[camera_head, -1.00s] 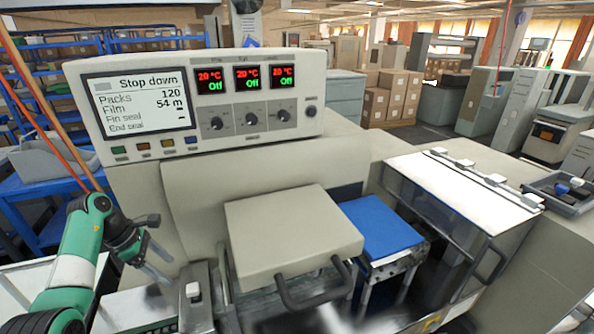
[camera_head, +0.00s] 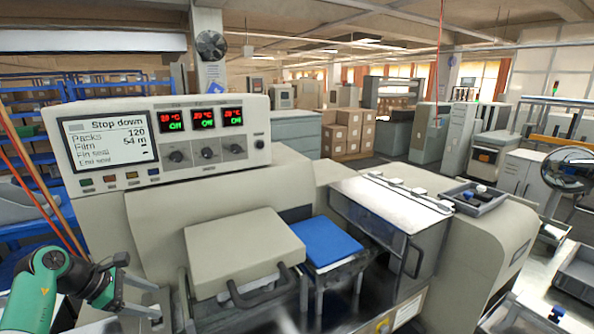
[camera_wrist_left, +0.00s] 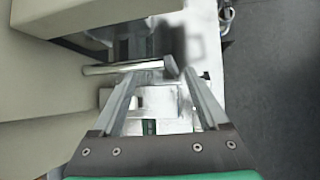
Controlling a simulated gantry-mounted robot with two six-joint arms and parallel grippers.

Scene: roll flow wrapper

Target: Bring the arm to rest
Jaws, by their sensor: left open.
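My left arm is green and black and comes in at the lower left of the head view. Its left gripper (camera_head: 152,302) is open, beside the left end of the wrapper machine (camera_head: 160,212). The left wrist view shows the two fingers (camera_wrist_left: 160,82) apart, with nothing held between them. A grey bar with a dark knob (camera_wrist_left: 130,66) lies beyond the fingertips; I cannot tell how far. My right gripper is not in view.
The machine carries a control panel (camera_head: 157,140) reading "Stop down", a beige lid with a dark handle (camera_head: 240,245), a blue pad (camera_head: 330,241) and a clear guard (camera_head: 392,226). A grey tray (camera_head: 474,200) sits on its right end. Grey floor (camera_wrist_left: 270,70) lies right in the wrist view.

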